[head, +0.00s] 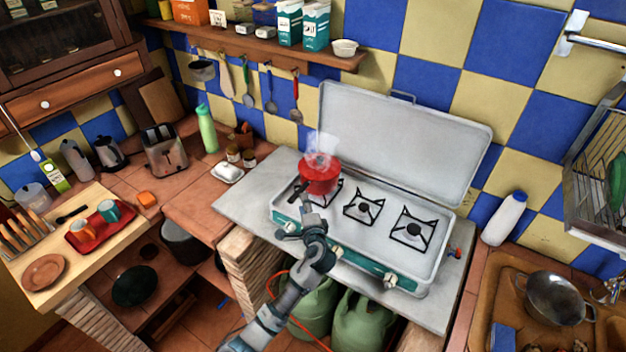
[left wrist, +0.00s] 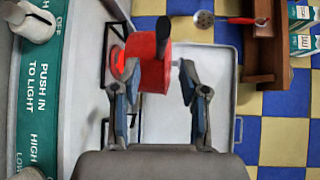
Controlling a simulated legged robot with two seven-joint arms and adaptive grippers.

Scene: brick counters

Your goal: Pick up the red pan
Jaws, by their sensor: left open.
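The red pan (head: 318,177) sits on the left burner of the camping stove (head: 378,240), with pale steam rising above it. Its dark handle points toward the front left. In the left wrist view the red pan (left wrist: 152,66) is just ahead of the fingers, with its dark handle (left wrist: 163,32) toward the camera. My left gripper (head: 304,215) is in front of the pan in the head view. In the wrist view my left gripper (left wrist: 158,100) is open, with nothing between its fingers. My right gripper is not in view.
The stove's raised lid (head: 405,140) stands behind the burners. A shelf (head: 260,45) with hanging utensils is above left. A green bottle (head: 207,129) and toaster (head: 164,150) stand on the left counter. A metal pan (head: 555,297) is at the right.

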